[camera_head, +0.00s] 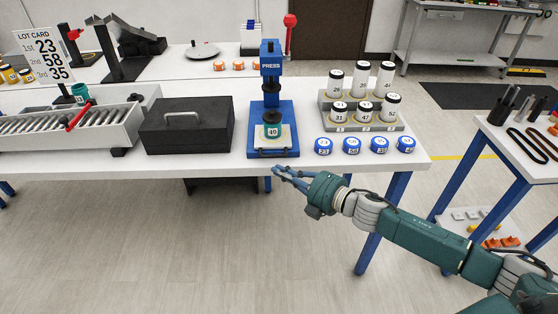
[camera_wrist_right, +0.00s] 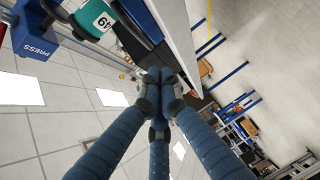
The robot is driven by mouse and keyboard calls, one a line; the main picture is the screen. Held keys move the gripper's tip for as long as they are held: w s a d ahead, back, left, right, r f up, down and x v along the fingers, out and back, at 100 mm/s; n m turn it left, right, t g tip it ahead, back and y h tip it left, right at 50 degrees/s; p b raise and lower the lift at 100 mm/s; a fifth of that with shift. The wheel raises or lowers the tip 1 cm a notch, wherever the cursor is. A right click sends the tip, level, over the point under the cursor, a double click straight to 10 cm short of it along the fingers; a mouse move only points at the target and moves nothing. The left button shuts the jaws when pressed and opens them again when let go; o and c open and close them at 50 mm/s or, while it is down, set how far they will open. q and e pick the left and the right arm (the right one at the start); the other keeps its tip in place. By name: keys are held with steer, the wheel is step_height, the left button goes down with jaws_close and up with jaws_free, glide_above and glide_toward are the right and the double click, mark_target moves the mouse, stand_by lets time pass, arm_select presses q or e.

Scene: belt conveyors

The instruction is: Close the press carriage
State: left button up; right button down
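The blue press (camera_head: 271,62) stands on the near table. A carriage (camera_head: 287,147) with a dark front handle (camera_head: 272,153) lies at its base, at the table's front edge. A teal jar (camera_head: 272,131) marked 49 sits on the carriage, below and in front of the press column. In the right wrist view, the press (camera_wrist_right: 37,45) and teal jar (camera_wrist_right: 97,17) show at the upper left. My right gripper (camera_head: 277,173) is just in front of the table edge, below the carriage handle and apart from it. Its blue fingertips (camera_wrist_right: 160,78) come together with nothing between them. My left gripper is out of view.
A black case (camera_head: 188,133) stands left of the press. A stepped rack (camera_head: 340,124) with white jars and several blue-capped items (camera_head: 351,145) stand to its right. A roller conveyor (camera_head: 60,128) is at the far left. The floor before the table is clear.

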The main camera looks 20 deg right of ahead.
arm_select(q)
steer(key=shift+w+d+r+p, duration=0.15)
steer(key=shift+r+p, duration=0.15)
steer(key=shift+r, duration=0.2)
arm_select(e)
steer(key=shift+w+d+f, duration=0.1)
steer(key=shift+w+f, duration=0.05)
steer(key=shift+w, duration=0.55)
steer(key=shift+w+d+f, duration=0.1)
steer(key=shift+w+f, duration=0.05)
steer(key=shift+w, duration=0.55)
steer(key=shift+w+d+f, duration=0.1)
steer(key=shift+w+f, duration=0.05)
steer(key=shift+w, duration=0.55)
